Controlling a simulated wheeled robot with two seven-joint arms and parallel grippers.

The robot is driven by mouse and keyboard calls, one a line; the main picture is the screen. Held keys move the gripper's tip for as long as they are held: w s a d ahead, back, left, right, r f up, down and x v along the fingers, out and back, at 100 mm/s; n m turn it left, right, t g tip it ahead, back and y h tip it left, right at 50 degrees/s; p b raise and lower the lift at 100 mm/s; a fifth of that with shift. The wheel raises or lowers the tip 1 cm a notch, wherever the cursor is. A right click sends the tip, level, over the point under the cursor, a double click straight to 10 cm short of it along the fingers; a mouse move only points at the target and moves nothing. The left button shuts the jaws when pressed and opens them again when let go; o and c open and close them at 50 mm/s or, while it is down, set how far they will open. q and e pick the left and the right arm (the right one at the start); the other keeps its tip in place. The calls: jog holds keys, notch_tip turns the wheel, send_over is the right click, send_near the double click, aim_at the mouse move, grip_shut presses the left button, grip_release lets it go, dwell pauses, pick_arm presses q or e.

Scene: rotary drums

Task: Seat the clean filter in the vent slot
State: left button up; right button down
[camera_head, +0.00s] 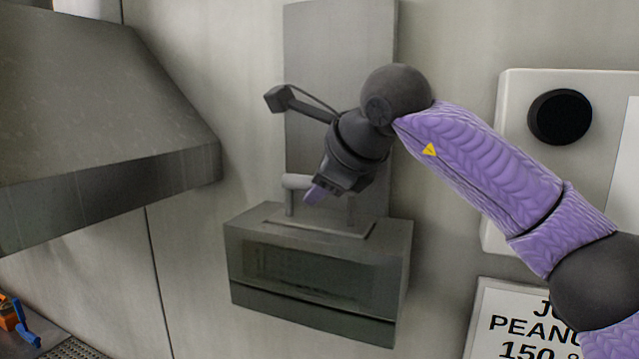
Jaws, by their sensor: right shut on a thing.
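My right gripper (322,192) reaches in from the right and points down and left. It is shut on the bar handle (295,182) of what looks like the clean filter. The filter's flat grey top plate (320,222) lies level on top of the grey vent box (318,285) on the wall. The slot and the filter's body below the plate are hidden, so I cannot tell how deep it sits. The gripper covers part of the handle. My left gripper is not in view.
A grey duct panel (340,60) rises behind the vent box. A large grey hood (90,120) juts out at left. A pale panel with a black round knob (559,117) and a printed sign (520,325) are at right. Orange and blue parts (18,318) show bottom left.

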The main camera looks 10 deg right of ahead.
jog(key=shift+f, duration=0.25)
jog(key=shift+c, duration=1.8)
grip_release()
jog(key=shift+s+d+r+b, duration=0.1)
jog(key=shift+s+r+b, duration=0.1)
jog(key=shift+s+b, duration=0.15)
jog(key=b+v, duration=0.2)
jog(key=v, duration=0.7)
